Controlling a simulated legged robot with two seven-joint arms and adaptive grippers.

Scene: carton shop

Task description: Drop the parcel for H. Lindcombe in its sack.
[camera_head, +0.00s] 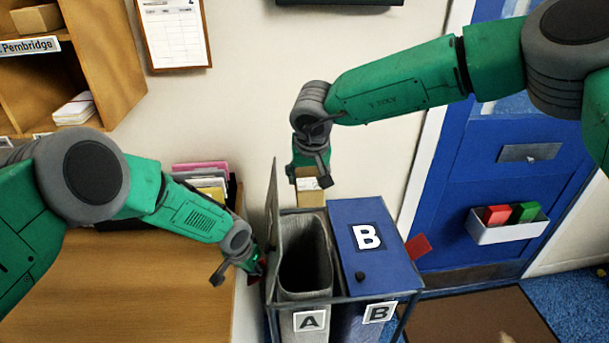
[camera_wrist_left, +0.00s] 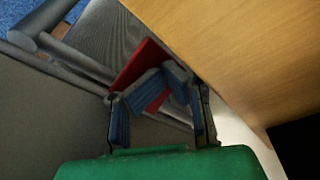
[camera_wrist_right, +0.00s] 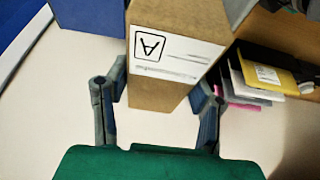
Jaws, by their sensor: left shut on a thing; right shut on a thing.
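The brown cardboard parcel (camera_head: 311,199) has a white label marked A in the right wrist view (camera_wrist_right: 188,22); its small print is unreadable. My right gripper (camera_head: 310,172) is shut on the parcel, above the rear of the sacks. The grey sack A (camera_head: 307,290) is open at the top, and its lid (camera_head: 272,205) stands upright on its left side. My left gripper (camera_head: 243,270) is shut on a red tab (camera_wrist_left: 140,65) at that lid. The blue sack B (camera_head: 375,250) beside it is covered by its blue lid.
A wooden desk (camera_head: 130,270) with folders (camera_head: 205,180) is left of the sacks. A blue door (camera_head: 520,185) with a white tray (camera_head: 507,231) is on the right. A wooden pigeonhole shelf (camera_head: 100,55) is at upper left.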

